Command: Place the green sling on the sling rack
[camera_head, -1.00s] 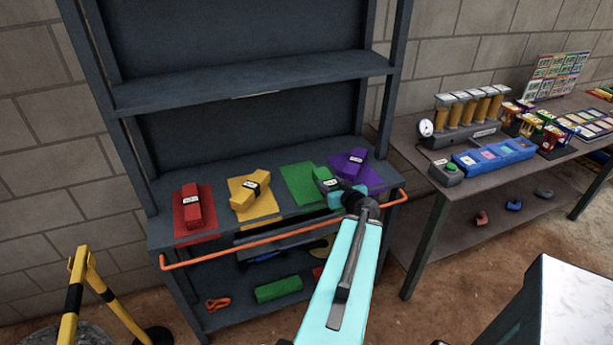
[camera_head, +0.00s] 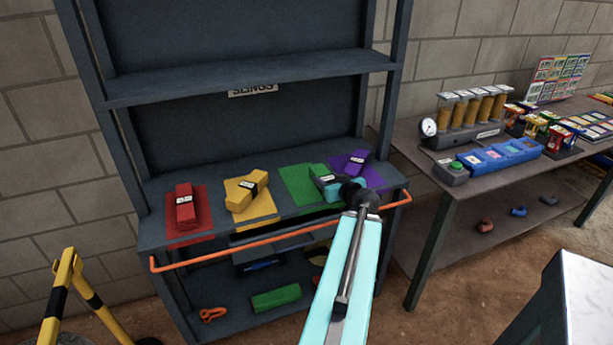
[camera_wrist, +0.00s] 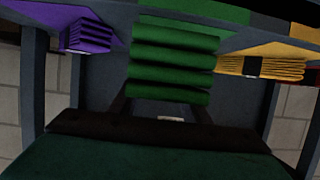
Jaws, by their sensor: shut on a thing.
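The green sling (camera_head: 319,172) is a folded bundle with a white label, at the right part of the green mat (camera_head: 293,181) on the rack's middle shelf. My gripper (camera_head: 332,184) is shut on it, reaching in from the front right. In the wrist view the sling (camera_wrist: 172,58) shows as stacked green folds, with my gripper's dark fingers (camera_wrist: 160,101) at its near end. I cannot tell whether the sling touches the mat. The sling rack (camera_head: 225,222) is a dark grey shelf unit with a SLINGS sign (camera_head: 252,90).
A purple sling (camera_head: 352,163) lies close on the right; yellow (camera_head: 246,192) and red (camera_head: 184,205) slings lie left. An orange rail (camera_head: 270,240) crosses the front. Another green bundle (camera_head: 276,298) lies on the lower shelf. A table (camera_head: 440,190) stands right, a yellow-black barrier (camera_head: 62,290) left.

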